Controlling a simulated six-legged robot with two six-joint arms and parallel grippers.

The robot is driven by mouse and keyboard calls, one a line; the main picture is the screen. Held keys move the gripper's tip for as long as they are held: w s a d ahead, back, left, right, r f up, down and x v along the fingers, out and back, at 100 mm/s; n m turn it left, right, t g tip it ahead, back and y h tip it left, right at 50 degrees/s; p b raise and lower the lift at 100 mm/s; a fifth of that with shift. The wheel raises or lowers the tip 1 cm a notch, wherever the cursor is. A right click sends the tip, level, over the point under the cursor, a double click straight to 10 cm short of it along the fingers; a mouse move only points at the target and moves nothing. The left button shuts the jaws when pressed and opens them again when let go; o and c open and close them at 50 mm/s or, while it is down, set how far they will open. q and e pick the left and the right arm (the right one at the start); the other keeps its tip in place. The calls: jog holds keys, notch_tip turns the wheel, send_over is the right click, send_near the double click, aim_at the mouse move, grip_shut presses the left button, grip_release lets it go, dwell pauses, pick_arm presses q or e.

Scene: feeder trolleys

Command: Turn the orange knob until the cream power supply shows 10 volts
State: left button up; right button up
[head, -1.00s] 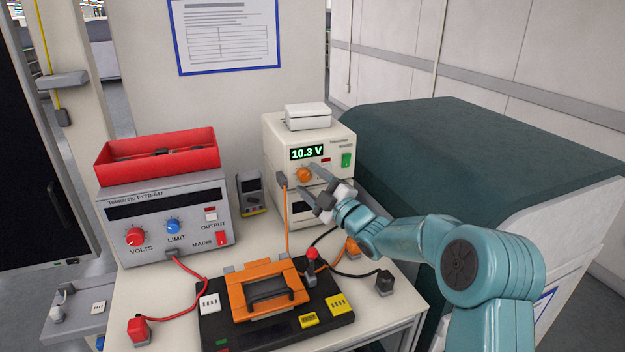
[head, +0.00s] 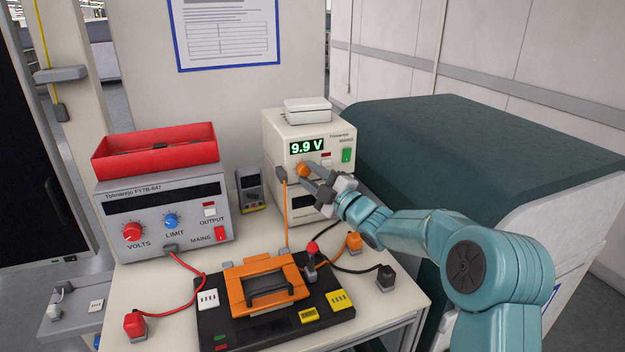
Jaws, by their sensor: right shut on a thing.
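The cream power supply (head: 272,150) stands at the back right of the bench. Its green display (head: 306,146) reads 9.9 V. The orange knob (head: 303,169) is on its front, below the display. My right gripper (head: 307,176) is at the knob, shut on it, with its fingers partly covering the knob's right and lower side. My left gripper is not in view.
A grey power supply (head: 150,237) with a red bin (head: 155,162) on top stands at the left. A black board (head: 225,325) with an orange clamp (head: 262,293) lies in front. An orange lead (head: 286,215) hangs below the knob. A dark green-topped cabinet (head: 440,145) is at the right.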

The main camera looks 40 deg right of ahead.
jog(key=o, duration=1)
jog(key=shift+o, duration=0.2)
jog(key=shift+s+d+f, duration=0.1)
jog(key=shift+s, duration=0.25)
jog(key=b+v, duration=0.3)
jog(key=v, duration=1.2)
jog(key=shift+s, duration=0.3)
